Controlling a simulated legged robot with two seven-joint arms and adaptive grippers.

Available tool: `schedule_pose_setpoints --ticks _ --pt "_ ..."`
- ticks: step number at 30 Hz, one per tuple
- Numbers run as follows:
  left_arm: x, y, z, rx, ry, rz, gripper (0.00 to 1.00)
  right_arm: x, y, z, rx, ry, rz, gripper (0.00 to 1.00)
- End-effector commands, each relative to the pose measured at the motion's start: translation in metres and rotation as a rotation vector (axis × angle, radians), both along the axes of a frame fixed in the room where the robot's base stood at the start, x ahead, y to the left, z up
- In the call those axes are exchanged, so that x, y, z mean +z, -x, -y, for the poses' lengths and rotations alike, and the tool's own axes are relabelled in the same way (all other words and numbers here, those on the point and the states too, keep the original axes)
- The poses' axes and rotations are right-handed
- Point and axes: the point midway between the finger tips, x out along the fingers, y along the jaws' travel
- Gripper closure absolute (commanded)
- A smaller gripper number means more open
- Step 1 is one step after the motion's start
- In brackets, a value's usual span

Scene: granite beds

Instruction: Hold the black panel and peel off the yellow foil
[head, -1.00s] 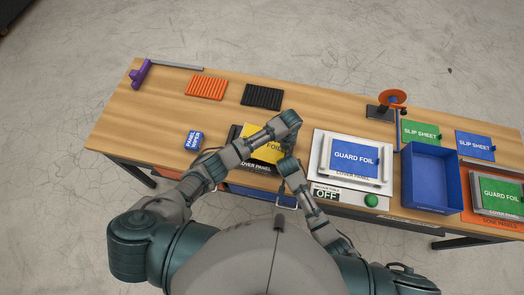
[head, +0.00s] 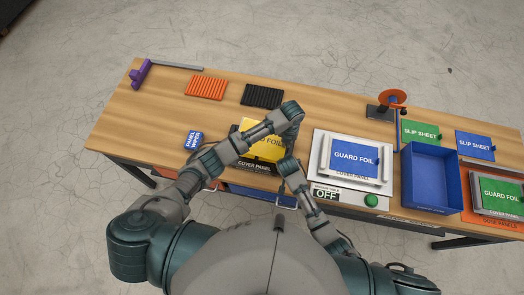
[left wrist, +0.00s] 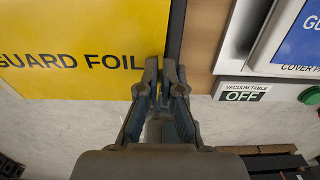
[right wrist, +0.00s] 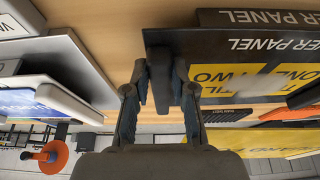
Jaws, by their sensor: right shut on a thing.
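The black panel (head: 256,168) lies at the table's front edge, partly hidden by my arms. The yellow foil (head: 264,146) is over it, and its "GUARD FOIL" face fills the upper left of the left wrist view (left wrist: 80,35). My left gripper (left wrist: 161,68) has its fingertips nearly together at the foil's edge and appears to pinch it. My right gripper (right wrist: 158,82) is shut on the edge of the black panel (right wrist: 220,50). In the right wrist view, a yellow sheet (right wrist: 265,144) stands apart from the panel's printed yellow areas. The head view mostly hides both sets of fingertips.
A vacuum table (head: 318,180) marked OFF holds a blue-foiled panel (head: 352,180) close by on the right. A blue bin (head: 430,205) and slip sheets stand further right. A blue wiper block (head: 194,140) is at left. Orange (head: 206,88) and black racks (head: 262,97) lie behind.

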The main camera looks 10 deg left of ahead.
Motion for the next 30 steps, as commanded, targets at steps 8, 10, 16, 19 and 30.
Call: schedule_pose_setpoints --ticks 8,10,16,19,30 --pt "0.001 0.001 0.003 -0.001 0.007 0.001 1.0 -0.002 0.003 -0.002 0.004 -0.003 -0.007 0.46" --pt "0.0 0.001 0.002 -0.001 0.005 0.001 1.0 -0.002 0.002 -0.002 0.003 -0.002 -0.005 0.46" --pt "0.002 0.001 0.001 0.0 0.002 0.0 1.0 0.002 0.002 -0.001 0.002 -0.001 -0.002 0.46" --pt "0.008 0.001 0.0 0.0 0.001 0.0 1.0 0.011 0.005 -0.001 0.002 -0.001 -0.001 0.46" --pt "0.019 0.0 0.0 0.0 -0.001 0.001 1.0 0.067 0.028 -0.001 0.0 -0.003 0.0 0.46"
